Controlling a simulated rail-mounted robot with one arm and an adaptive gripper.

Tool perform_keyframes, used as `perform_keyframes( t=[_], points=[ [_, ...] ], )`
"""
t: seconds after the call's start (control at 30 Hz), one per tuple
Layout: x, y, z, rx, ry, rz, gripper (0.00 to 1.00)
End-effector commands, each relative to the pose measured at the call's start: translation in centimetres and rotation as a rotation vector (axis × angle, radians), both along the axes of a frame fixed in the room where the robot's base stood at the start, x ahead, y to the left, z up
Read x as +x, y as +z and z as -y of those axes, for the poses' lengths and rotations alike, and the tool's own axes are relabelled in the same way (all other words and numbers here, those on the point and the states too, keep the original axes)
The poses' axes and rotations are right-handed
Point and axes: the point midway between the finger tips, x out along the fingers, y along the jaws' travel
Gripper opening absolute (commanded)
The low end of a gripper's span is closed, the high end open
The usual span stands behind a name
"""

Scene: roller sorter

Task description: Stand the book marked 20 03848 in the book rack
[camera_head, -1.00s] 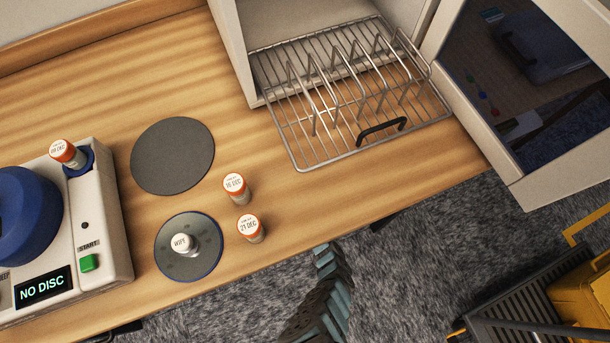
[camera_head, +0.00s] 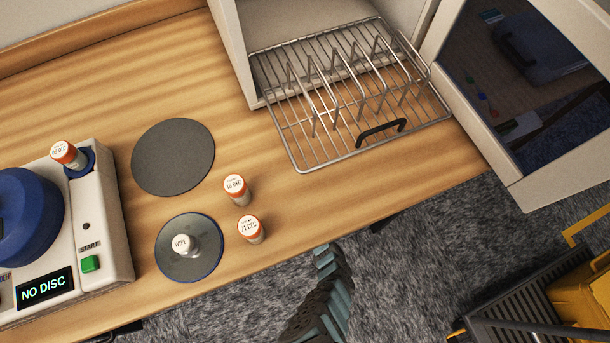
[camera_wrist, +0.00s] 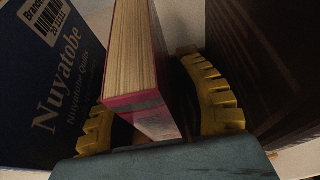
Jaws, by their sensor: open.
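In the wrist view a book with a pink-red cover (camera_wrist: 152,107) stands with its cream page edges toward the camera. My gripper (camera_wrist: 148,85) is open, with one yellow ridged finger on each side of this book. I cannot tell whether either finger touches it. A dark blue book lettered Nuyatobe (camera_wrist: 75,75) stands to its left, with a barcode label I cannot fully read. No mark 20 03848 is legible. In the head view an empty wire rack (camera_head: 318,160) with upright metal loops and a black handle sits at the white cabinet. My gripper is not visible there.
A dark brown surface (camera_wrist: 275,60) stands close right of my gripper. On the wooden bench are a grey disc (camera_head: 173,157), two orange-capped vials (camera_head: 236,190), a WIPE-marked piece (camera_head: 184,244) on a round plate, and a machine reading NO DISC (camera_head: 110,240). The cabinet door (camera_head: 550,170) is open.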

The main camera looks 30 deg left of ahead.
Motion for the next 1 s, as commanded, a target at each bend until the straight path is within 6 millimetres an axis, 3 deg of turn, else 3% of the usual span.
perform_keyframes(
  t=[0.6,1.0],
  points=[
    [-6.3,4.2,7.1,-0.001,0.000,-0.001,0.39],
    [-7.2,4.4,8.2,0.000,0.001,-0.002,0.39]
  ],
)
